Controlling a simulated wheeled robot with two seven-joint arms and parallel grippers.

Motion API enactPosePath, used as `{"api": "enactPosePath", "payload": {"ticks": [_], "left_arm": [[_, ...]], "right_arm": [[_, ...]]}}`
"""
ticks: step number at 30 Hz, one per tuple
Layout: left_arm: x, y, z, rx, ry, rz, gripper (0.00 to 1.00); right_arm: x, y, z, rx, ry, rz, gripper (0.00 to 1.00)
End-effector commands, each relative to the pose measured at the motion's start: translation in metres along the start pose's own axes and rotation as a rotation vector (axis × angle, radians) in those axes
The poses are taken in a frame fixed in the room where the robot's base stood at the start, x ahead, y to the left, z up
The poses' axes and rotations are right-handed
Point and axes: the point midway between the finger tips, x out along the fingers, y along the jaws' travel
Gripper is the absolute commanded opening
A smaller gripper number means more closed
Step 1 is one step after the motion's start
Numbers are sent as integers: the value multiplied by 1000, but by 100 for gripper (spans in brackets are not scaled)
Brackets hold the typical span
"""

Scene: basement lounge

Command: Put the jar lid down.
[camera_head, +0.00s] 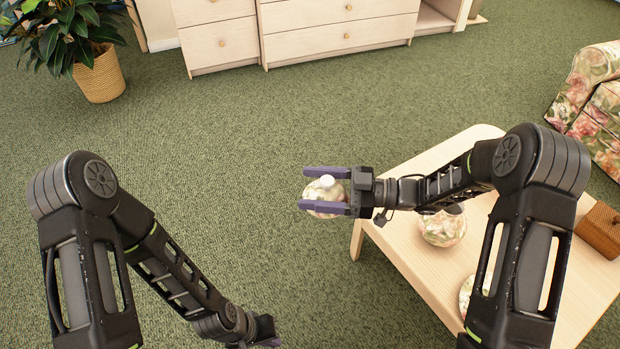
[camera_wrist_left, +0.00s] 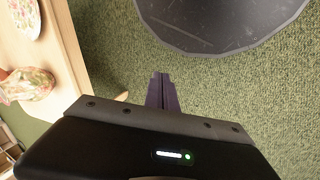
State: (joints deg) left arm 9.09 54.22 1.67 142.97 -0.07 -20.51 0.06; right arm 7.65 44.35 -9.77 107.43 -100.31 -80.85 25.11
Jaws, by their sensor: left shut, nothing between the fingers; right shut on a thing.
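The jar lid (camera_head: 326,194) is round, floral and cream-coloured with a pale knob on top. My right gripper (camera_head: 325,190) is shut on it, one purple finger on each side, and holds it knob up beyond the left edge of the pale wooden table (camera_head: 395,252), with carpet behind it in the head view. A floral rounded vessel (camera_head: 443,229), which looks like the jar, stands on the table, partly hidden by my right arm. It also seems to show in the left wrist view (camera_wrist_left: 27,85). My left gripper (camera_wrist_left: 161,76) is shut and empty, low over the carpet.
A floral plate (camera_head: 465,297) lies on the table, partly hidden by my right arm. A brown box (camera_head: 600,230) sits at the table's right side. A floral armchair (camera_head: 595,105), drawers (camera_head: 340,30) and a potted plant (camera_head: 98,75) stand farther off. The middle carpet is clear.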

Motion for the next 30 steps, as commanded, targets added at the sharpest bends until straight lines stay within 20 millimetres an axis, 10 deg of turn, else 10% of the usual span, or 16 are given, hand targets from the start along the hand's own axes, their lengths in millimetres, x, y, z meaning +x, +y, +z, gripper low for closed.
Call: {"api": "enactPosePath", "payload": {"ticks": [20,30], "left_arm": [[0,0,-6,4,14,-5,13],[-20,7,-111,55,288,-89,37]], "right_arm": [[-2,-2,6,-1,0,-92,19],[-2,-2,5,-2,0,-91,19]]}}
